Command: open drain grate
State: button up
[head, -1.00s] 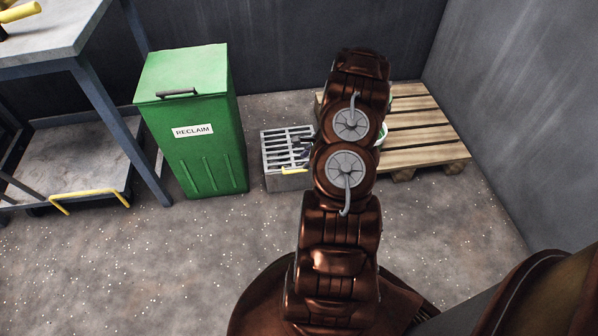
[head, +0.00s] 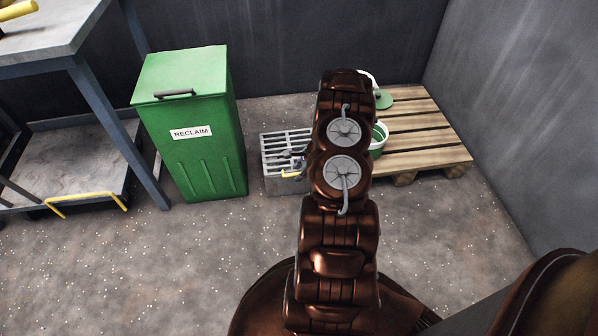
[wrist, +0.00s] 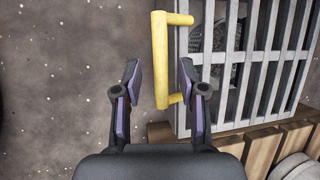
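The drain grate (head: 286,137) is a grey slotted cover on a low grey box between the green bin and the pallet. It looks shut. Its slatted top (wrist: 232,65) also shows in the wrist view, with a dark round thing beneath the bars. A yellow handle (wrist: 160,58) stands off the grate's edge; it also shows in the head view (head: 291,175). My gripper (wrist: 160,72) is open, with purple-padded fingers on either side of the handle's bar in the picture. I see no finger contact, and cannot tell the depth gap.
A green RECLAIM bin (head: 192,150) stands just left of the grate. A wooden pallet (head: 425,140) with a white-and-green bucket (head: 379,138) is at right. A workbench (head: 50,45) and low cart (head: 75,165) are at left. The front floor is clear.

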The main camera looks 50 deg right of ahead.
grip_shut()
dwell(0.4)
